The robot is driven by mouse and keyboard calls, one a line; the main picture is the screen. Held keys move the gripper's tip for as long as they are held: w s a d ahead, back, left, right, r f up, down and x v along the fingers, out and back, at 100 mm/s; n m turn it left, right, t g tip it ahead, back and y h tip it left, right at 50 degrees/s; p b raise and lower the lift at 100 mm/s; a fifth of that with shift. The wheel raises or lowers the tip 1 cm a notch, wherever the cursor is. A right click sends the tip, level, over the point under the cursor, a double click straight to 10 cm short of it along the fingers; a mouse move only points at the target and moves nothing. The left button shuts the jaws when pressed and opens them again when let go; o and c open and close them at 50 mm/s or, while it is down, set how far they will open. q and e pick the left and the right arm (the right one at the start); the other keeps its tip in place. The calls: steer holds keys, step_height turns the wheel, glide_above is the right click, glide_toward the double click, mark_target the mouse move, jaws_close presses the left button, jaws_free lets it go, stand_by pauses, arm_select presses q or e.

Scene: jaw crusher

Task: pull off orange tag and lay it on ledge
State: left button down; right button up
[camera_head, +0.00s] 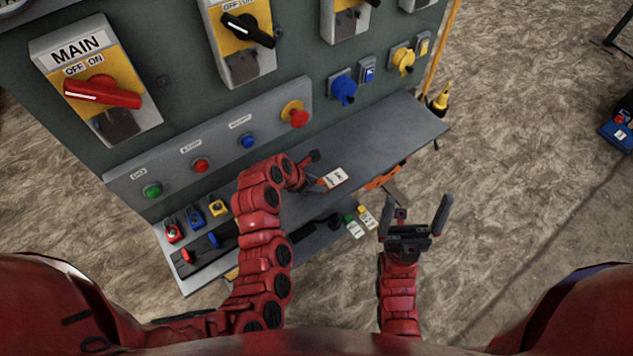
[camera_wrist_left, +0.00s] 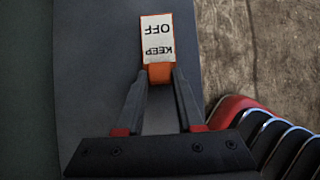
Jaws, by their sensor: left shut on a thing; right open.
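The orange tag with a white KEEP OFF label (camera_head: 335,178) is at the tips of my left gripper (camera_head: 316,184), over the grey ledge (camera_head: 385,135) below the panel. In the left wrist view the tag (camera_wrist_left: 157,40) sticks out from between the two fingers (camera_wrist_left: 158,80), which are closed on its orange end. Its label faces that camera, and the dark ledge surface is behind it. I cannot tell whether the tag touches the ledge. My right gripper (camera_head: 416,212) is open and empty, in front of the ledge's right part.
The panel carries a red MAIN switch (camera_head: 102,91), a black switch (camera_head: 247,30), a blue knob (camera_head: 344,90) and a button strip (camera_head: 207,141). The ledge's right end is clear.

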arm_select(q)
steer(key=shift+f, duration=0.45)
steer(key=shift+c, duration=2.3)
jaws_free()
steer(key=p+v, duration=0.7)
steer(key=v, duration=1)
steer(key=shift+s+r, duration=0.15)
steer(key=shift+r, duration=0.05)
steer(key=shift+f, duration=0.1)
